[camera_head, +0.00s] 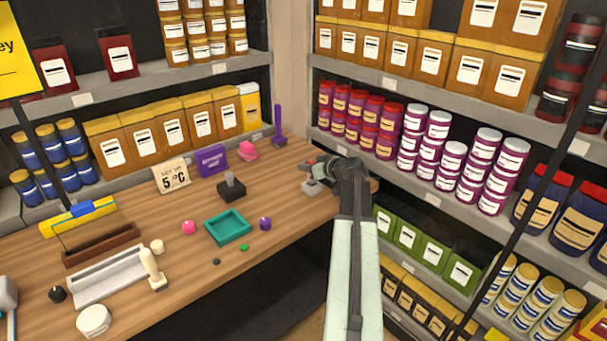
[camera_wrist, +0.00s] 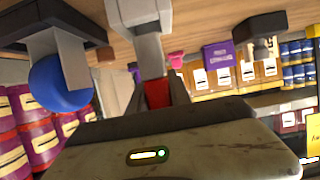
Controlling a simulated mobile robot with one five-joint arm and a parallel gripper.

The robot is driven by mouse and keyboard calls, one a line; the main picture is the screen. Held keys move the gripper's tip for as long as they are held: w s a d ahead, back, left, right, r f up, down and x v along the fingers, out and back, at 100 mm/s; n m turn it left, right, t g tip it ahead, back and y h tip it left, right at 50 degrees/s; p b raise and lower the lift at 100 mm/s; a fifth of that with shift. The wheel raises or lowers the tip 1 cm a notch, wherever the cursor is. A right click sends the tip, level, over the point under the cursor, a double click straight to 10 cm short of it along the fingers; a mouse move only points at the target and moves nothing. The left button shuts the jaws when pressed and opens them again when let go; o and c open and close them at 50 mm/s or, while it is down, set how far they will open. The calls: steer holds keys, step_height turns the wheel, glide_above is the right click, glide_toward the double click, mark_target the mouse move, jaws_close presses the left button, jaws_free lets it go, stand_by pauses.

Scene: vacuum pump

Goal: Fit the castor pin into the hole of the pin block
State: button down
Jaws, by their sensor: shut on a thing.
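My gripper (camera_head: 318,164) is over the right end of the bench and shut on a slim part. In the wrist view, a red section (camera_wrist: 157,93) shows between the dark jaws, with a grey length (camera_wrist: 150,55) in line with it. I take this to be the castor pin. A small pale grey block (camera_head: 312,187), apparently the pin block, sits on the bench just under the gripper. I cannot tell whether the pin is in its hole. A black plate with a grey bracket (camera_wrist: 70,60) and blue wheel (camera_wrist: 58,84) stands close by in the wrist view.
A dark block with a grey peg (camera_head: 231,188) and a teal tray (camera_head: 228,228) lie to the left on the bench. A purple ball (camera_head: 265,223) is near the front edge. Shelves of jars (camera_head: 425,135) rise close at the right.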

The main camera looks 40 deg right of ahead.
step_height(320, 180, down, 4)
steer(key=b, duration=0.3)
steer(key=shift+s+d+b, duration=0.1)
steer(key=shift+d+b, duration=0.05)
steer(key=shift+b, duration=0.2)
steer(key=shift+a+r, duration=0.2)
steer(key=shift+r, duration=0.05)
steer(key=shift+f, duration=0.15)
steer(key=c, duration=1.2)
jaws_free()
steer(key=shift+r+p, duration=0.35)
steer(key=shift+p, duration=0.1)
steer(key=shift+p+v, duration=2.1)
steer(key=shift+v, duration=3.7)
